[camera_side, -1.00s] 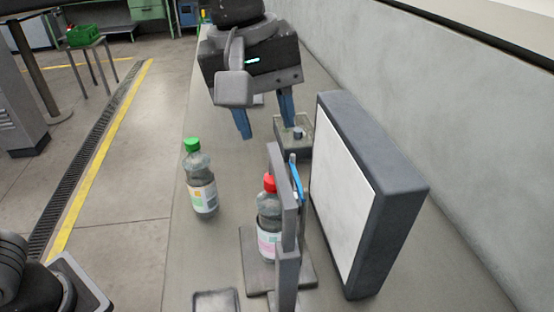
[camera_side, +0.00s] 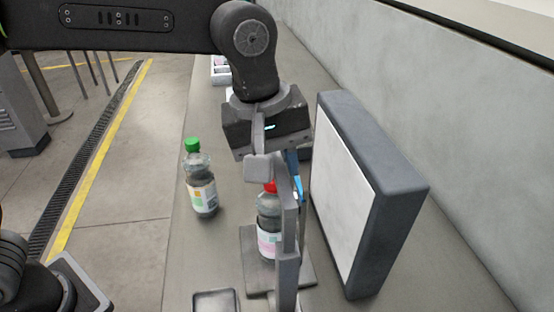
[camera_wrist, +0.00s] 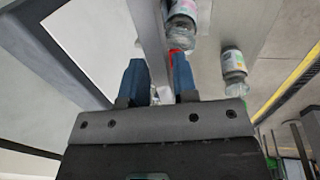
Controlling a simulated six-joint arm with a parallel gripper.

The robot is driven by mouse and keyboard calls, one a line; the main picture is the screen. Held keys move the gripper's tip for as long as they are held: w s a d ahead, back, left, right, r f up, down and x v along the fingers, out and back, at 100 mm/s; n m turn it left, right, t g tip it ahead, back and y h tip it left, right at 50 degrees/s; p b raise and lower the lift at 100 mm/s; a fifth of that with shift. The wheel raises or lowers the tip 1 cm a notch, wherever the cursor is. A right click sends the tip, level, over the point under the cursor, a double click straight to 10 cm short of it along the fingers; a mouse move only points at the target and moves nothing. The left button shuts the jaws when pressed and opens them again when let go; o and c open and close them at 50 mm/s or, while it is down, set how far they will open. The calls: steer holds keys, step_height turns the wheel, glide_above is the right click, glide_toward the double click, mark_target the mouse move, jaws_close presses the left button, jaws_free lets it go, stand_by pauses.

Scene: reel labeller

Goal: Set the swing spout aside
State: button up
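My gripper (camera_side: 284,172) is right above the post top and the red-capped bottle (camera_side: 269,222). In the wrist view, my gripper (camera_wrist: 160,80) has its two blue fingers apart, with the post (camera_wrist: 150,35) beyond the gap. A small pale piece shows between the finger bases. I cannot tell whether the fingers touch anything.
A green-capped bottle (camera_side: 201,183) stands to the left on the bench. A large white-faced panel (camera_side: 340,200) stands close on the right. A small grey tray (camera_side: 215,301) lies at the front. A white container (camera_side: 220,70) is at the back. Bench between bottle and back is clear.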

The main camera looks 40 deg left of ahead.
jaws_close()
stand_by(0.4)
steer(key=s+n+y, duration=0.2)
steer(key=s+n, duration=0.5)
steer(key=n, duration=0.8)
steer(key=shift+s+a+y, duration=0.25)
steer(key=shift+s+y, duration=0.05)
steer(key=shift+s, duration=0.1)
stand_by(0.4)
steer(key=shift+o, duration=1.5)
jaws_free()
